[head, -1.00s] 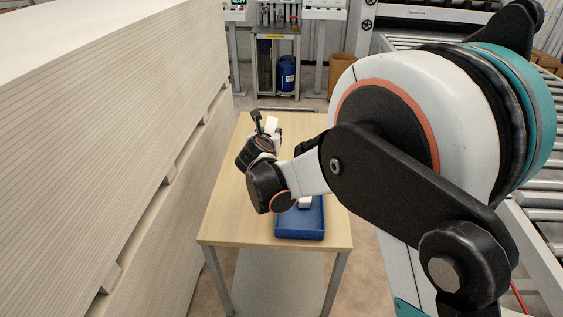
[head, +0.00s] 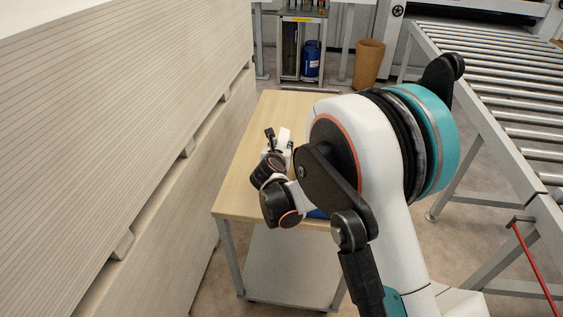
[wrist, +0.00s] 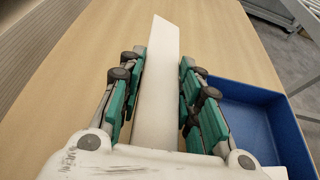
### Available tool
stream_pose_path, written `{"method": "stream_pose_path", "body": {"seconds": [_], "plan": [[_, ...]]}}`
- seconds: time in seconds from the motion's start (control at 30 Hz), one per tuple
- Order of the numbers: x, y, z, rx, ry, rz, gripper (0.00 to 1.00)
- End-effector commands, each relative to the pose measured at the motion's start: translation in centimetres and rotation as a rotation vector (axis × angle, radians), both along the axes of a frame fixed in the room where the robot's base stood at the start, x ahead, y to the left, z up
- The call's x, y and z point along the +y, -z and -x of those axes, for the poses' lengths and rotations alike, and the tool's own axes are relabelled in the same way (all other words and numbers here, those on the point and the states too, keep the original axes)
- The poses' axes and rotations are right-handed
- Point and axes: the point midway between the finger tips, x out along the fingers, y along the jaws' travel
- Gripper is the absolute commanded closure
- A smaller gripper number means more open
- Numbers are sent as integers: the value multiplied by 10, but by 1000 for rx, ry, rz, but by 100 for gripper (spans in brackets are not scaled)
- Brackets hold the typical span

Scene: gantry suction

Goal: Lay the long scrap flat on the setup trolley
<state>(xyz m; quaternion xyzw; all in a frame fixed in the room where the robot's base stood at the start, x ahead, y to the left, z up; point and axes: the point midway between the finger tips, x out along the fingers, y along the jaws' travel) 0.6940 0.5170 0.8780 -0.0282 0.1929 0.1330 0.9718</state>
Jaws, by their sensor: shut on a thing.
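The long scrap (wrist: 161,85) is a white strip held lengthwise between the green-padded fingers of my gripper (wrist: 159,90) in the wrist view. Its far end sticks out past the fingertips. It also shows as a small white piece (head: 284,136) at my gripper (head: 277,142) in the head view. The setup trolley (head: 242,180) has a pale wooden top, and my gripper is over it. I cannot tell whether the scrap touches the top. The near end of the scrap is hidden by my gripper body.
A blue tray (wrist: 250,105) sits on the trolley, right of my gripper; my arm mostly hides it in the head view. A tall stack of boards (head: 120,110) stands along the left. A roller conveyor (head: 490,100) is at right. The trolley top is bare left of my gripper.

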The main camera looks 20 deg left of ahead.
Motion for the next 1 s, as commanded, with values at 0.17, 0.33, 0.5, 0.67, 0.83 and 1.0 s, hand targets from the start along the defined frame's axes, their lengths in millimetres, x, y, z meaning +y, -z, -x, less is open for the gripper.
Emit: {"method": "stream_pose_path", "body": {"seconds": [0.17, 0.33, 0.5, 0.67, 0.83, 1.0], "plan": [[0, 13, 0, 0, 0, 0, 97], [0, 39, 0, 0, 0, 0, 97], [0, 45, 0, 0, 0, 0, 97], [0, 44, 0, 0, 0, 0, 97], [0, 48, 0, 0, 0, 0, 97], [-1, 51, 0, 2, 1, 0, 48]]}}
